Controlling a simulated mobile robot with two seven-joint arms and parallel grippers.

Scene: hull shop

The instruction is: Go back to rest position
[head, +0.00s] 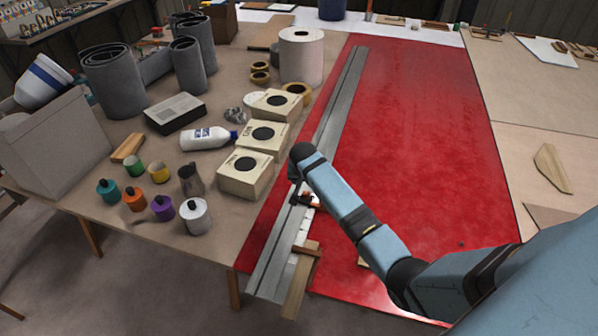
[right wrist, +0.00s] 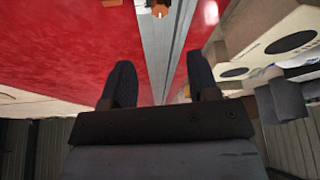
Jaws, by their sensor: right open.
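My right arm reaches in from the lower right of the head view, over the red sheet (head: 420,130). Its wrist end is above the long grey metal rail (head: 335,115). In the right wrist view my right gripper (right wrist: 160,82) has its two dark fingers spread apart with nothing between them. The rail (right wrist: 158,45) runs behind the gap, with an orange and black clamp (right wrist: 159,11) on it near the top. In the head view the arm hides part of the rail. My left gripper is not in view.
White boxes with black discs (head: 246,174) stand left of the rail. Paint pots, a white bottle (head: 205,138) and grey rolls (head: 113,80) crowd the left table. A wooden strip (head: 300,285) lies at the rail's near end. The red sheet's far part is clear.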

